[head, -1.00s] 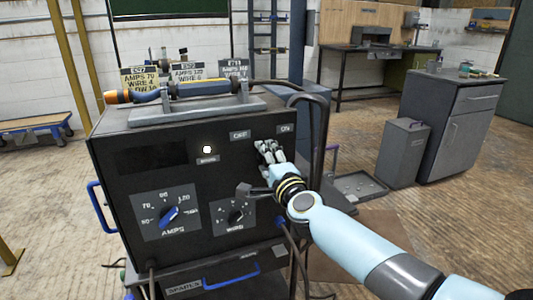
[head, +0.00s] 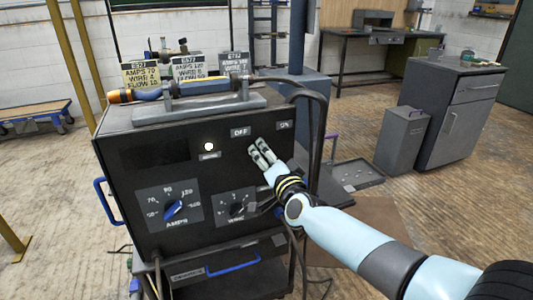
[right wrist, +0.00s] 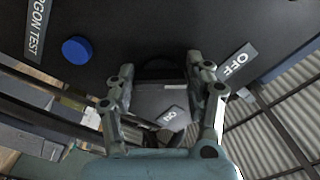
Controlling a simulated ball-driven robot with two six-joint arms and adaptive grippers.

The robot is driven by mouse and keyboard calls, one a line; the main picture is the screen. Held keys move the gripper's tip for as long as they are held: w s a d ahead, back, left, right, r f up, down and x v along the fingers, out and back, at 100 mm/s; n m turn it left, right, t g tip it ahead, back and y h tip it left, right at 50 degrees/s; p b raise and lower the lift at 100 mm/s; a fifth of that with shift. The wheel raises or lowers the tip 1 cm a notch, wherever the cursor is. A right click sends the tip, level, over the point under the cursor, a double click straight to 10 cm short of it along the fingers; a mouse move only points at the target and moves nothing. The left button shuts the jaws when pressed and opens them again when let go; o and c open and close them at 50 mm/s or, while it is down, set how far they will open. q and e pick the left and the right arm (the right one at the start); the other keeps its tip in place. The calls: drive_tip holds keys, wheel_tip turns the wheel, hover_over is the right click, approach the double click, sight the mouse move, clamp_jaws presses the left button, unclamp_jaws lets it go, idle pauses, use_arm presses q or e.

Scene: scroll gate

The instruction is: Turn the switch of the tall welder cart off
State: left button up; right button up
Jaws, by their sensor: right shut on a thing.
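The tall welder cart (head: 120,215) is a dark box with a front panel. The panel carries an OFF label (head: 240,132) and an ON label (head: 284,125), and a small white lamp (head: 209,147) is lit. My right gripper (head: 262,150) is at the panel just below and between these labels, shut on the switch, which its fingers hide in the head view. In the right wrist view a dark part of the switch (right wrist: 160,68) shows between the fingertips, with the OFF label (right wrist: 236,66) to the right. My left gripper is not in view.
The panel also has an AMPS knob (head: 173,210) and a second knob (head: 236,208). A blue button (right wrist: 77,50) shows in the right wrist view. A torch (head: 190,90) lies on top with hanging cable. A grey bin (head: 402,143) and cabinet (head: 455,110) stand right.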

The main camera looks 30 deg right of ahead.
drive_tip(key=shift+f, duration=0.15)
idle(0.3)
drive_tip(key=o, duration=1.2)
drive_tip(key=v, duration=1.2)
